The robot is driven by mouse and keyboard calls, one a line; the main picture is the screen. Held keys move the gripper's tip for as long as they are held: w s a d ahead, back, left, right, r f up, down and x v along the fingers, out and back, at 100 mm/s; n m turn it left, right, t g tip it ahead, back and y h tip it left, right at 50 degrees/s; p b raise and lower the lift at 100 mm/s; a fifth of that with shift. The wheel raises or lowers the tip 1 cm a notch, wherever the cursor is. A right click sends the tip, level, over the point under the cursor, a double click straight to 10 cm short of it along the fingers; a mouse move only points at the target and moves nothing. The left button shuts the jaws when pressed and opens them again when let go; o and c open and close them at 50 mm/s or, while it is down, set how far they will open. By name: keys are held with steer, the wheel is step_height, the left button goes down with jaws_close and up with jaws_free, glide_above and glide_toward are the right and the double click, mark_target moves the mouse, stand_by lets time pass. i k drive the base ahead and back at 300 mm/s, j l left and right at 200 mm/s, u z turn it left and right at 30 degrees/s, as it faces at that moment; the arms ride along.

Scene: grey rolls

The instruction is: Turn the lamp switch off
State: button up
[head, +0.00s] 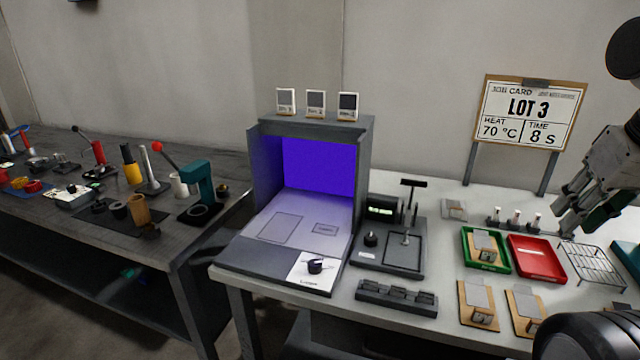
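The lamp switch is a black rotary knob (316,266) on a white label plate (311,279) at the front right corner of the grey lamp booth (264,257). The knob has a pointer; its exact setting is too small to read. The inside back wall of the booth (318,165) glows violet-blue. My gripper (568,232) is at the far right, above the wire rack, pointing down and well away from the knob. Its fingers are seen side-on, and I cannot tell whether they are open or shut.
A heat unit with a display (381,210) and a T-handle stands right of the booth, with a black slotted holder (396,298) in front. Farther right are a green tray (465,256), a red tray (537,280) and a wire rack (597,285). A job card (528,113) stands behind.

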mark_target(315, 266)
steer(key=k+u, duration=0.15)
steer(key=u, duration=0.5)
